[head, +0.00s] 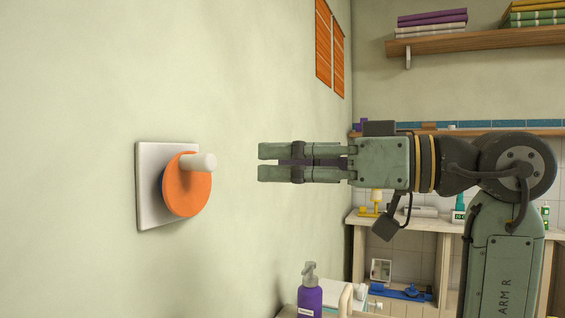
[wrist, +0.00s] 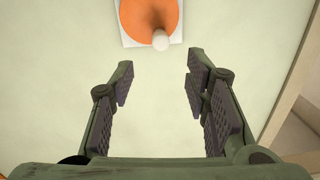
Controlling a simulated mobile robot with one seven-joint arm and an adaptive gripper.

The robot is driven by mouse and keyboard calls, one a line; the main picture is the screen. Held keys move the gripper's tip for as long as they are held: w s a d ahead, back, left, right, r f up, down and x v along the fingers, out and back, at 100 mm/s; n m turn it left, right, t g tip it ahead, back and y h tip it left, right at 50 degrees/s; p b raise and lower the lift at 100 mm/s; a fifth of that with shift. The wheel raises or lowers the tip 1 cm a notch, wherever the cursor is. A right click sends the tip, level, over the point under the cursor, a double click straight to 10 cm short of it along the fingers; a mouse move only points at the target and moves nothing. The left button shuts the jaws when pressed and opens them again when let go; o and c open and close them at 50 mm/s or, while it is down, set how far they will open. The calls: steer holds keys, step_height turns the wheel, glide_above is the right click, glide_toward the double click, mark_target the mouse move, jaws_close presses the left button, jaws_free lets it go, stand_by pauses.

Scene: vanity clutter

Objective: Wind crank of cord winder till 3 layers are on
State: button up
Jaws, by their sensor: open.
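The cord winder is on the pale green wall at the left of the head view. It has a white square backplate (head: 148,205), an orange disc (head: 186,192) and a pale crank knob (head: 200,162) sticking out near the disc's top. In the wrist view the orange disc (wrist: 148,15) and the knob (wrist: 160,41) show at the top, past the fingertips. My gripper (head: 262,162) is open and empty, to the right of the knob with a clear gap. It also shows in the wrist view (wrist: 158,80). Any cord layers are hidden behind the disc.
A purple pump bottle (head: 311,298) stands on a surface at the bottom middle. A shelf (head: 470,40) with stacked books is at the upper right. A counter (head: 400,222) with small items stands behind my arm. The space between gripper and winder is free.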

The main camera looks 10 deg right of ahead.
mark_target(212, 163)
steer(key=w+a+n+p, duration=0.2)
steer(key=a+n+p, duration=0.1)
steer(key=w+a+n+t+p, duration=0.1)
steer(key=w+a+n+p, duration=0.1)
steer(key=a+n+p, duration=0.1)
steer(key=w+a+n+p, duration=0.3)
steer(key=a+n+p, duration=0.1)
steer(key=a+p, duration=0.1)
steer(key=shift+h, duration=0.4)
stand_by(1.7)
